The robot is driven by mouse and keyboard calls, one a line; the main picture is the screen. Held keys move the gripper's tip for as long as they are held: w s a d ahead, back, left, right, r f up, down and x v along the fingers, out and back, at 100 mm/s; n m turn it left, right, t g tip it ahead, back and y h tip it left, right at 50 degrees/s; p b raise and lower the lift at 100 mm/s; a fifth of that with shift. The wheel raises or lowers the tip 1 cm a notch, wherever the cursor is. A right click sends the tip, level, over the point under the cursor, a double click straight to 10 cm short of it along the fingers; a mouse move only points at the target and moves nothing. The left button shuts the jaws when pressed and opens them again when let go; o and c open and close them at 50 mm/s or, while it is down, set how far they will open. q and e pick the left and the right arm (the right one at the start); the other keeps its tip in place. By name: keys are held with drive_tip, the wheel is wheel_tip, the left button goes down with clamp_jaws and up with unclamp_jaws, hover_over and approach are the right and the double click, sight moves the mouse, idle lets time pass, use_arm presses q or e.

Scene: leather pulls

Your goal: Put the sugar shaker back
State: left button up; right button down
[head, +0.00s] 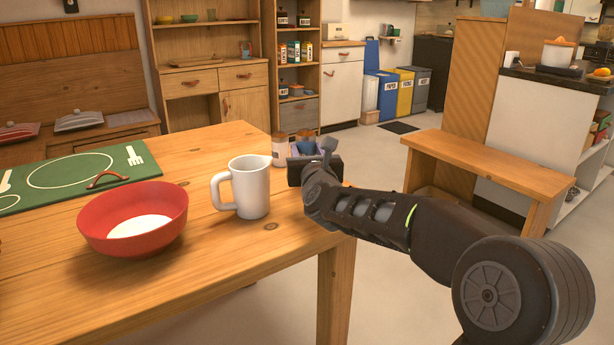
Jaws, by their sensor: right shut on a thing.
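My right gripper (312,152) is at the right edge of the wooden table, beyond the white jug. It is shut on a small brown-topped item (307,137), which appears to be the sugar shaker. The fingers and wrist hide most of it, and I cannot tell whether it touches the table. A pale shaker with a brown top (280,151) stands upright just left of the gripper, between it and the jug. My left gripper is not in view.
A white jug (250,188) and a red bowl (133,219) with white contents stand on the table (220,262). A green mat (70,172) with a leather pull lies at left. A wooden bench (490,165) is at right. Shelves with jars (294,50) stand behind.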

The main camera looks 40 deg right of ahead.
drive_tip(key=shift+r, duration=0.1)
drive_tip(key=shift+f+b, duration=0.9)
drive_tip(key=shift+f, duration=1.6)
drive_tip(key=c, duration=0.8)
unclamp_jaws()
drive_tip(key=v, duration=1.2)
drive_tip(key=shift+p, duration=0.3)
